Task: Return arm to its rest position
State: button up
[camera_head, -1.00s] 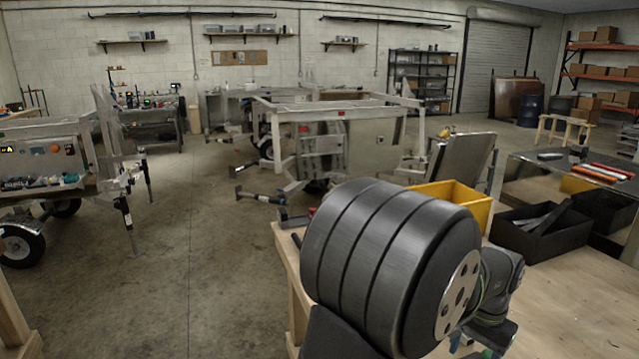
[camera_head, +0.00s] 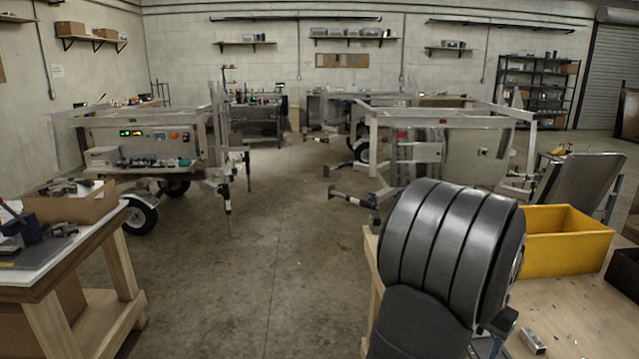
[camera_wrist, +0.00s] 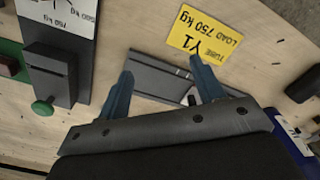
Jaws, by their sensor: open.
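My gripper (camera_wrist: 162,82) shows in the wrist view with two blue fingers spread apart and nothing between them. It is over a pale wooden bench top. Beyond the fingers lie a grey slotted plate (camera_wrist: 160,77) and a yellow label (camera_wrist: 205,40) reading "TUBE Y1 LOAD 750 kg". In the head view my black ribbed arm stands at the lower right, above the wooden bench (camera_head: 580,320). It hides most of my gripper there.
A yellow bin (camera_head: 565,248) stands right of my arm, with a black bin (camera_head: 626,272) at the edge. A small metal block (camera_head: 532,340) lies on the bench. Aluminium trailers (camera_head: 440,150) stand behind. A second bench (camera_head: 75,255) is at left; open floor lies between.

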jog(key=shift+n, duration=0.4)
jog(key=shift+w+a+f, duration=0.2)
jog(key=shift+w+a, duration=1.65)
jog(key=shift+w, duration=0.15)
